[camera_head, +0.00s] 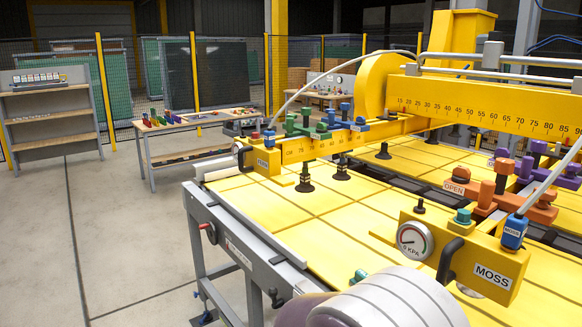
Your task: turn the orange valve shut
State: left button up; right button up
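The orange valve (530,208) sits on the yellow lifter beam at the right. It is a cluster of orange blocks and a stubby post, with an orange OPEN label (455,188) at its left end. Purple valve parts (540,165) stand just behind it. I cannot tell the orange lever's exact angle. A rounded pale part of my own body fills the bottom middle, in front of the lifter. Neither of my gripper's fingers shows, so neither gripper can be placed relative to the valve.
A dial gauge (414,240), a black handle (447,262) and a MOSS-labelled yellow block (480,270) are in front of the valve. Another beam carries green and blue valve parts (320,128). Yellow sheet (290,215) lies on the grey table (245,245). Floor is clear at left.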

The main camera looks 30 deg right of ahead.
aim_at(460, 173)
jog(key=i+z, duration=0.4)
jog(key=i+j+z, duration=0.15)
jog(key=z, duration=0.2)
jog(key=i+j+z, duration=0.2)
jog(key=z, duration=0.2)
jog(key=i+j+z, duration=0.35)
jog(key=k+l, duration=0.05)
